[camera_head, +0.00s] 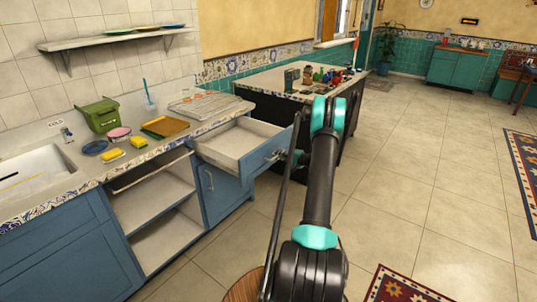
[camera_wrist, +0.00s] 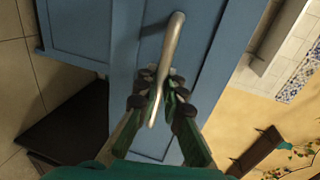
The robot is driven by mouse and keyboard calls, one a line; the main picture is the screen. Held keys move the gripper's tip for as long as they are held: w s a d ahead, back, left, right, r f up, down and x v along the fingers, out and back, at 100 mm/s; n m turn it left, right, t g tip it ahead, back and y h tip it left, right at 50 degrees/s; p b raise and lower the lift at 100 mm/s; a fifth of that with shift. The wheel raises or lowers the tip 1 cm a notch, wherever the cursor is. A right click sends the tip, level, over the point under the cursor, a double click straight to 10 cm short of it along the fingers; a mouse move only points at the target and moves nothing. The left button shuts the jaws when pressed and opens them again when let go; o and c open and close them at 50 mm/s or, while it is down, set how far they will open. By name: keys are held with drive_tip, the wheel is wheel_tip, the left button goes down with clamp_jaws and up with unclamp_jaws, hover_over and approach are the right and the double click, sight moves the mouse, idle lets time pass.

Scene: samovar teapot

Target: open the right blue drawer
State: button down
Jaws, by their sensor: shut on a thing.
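The right blue drawer (camera_head: 243,147) stands pulled out from the counter, with its pale, empty inside showing in the head view. Its blue front (camera_wrist: 125,45) fills the middle of the wrist view. The curved metal drawer handle (camera_wrist: 174,38) runs down between my fingers. My gripper (camera_wrist: 162,85) is shut on the handle, with one finger on each side. In the head view my gripper (camera_head: 296,158) is at the drawer front, partly hidden by my arm.
A closed blue cabinet door (camera_head: 222,190) is below the drawer. Open shelves (camera_head: 158,205) are to its left. The counter holds a green bin (camera_head: 98,115), sponges, plates and a drying rack (camera_head: 205,106). A dark island (camera_head: 352,120) stands behind.

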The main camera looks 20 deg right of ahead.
drive_tip(key=shift+f+v, duration=0.25)
drive_tip(key=shift+v, duration=0.95)
drive_tip(key=c, duration=1.6)
unclamp_jaws()
drive_tip(key=v, duration=1.2)
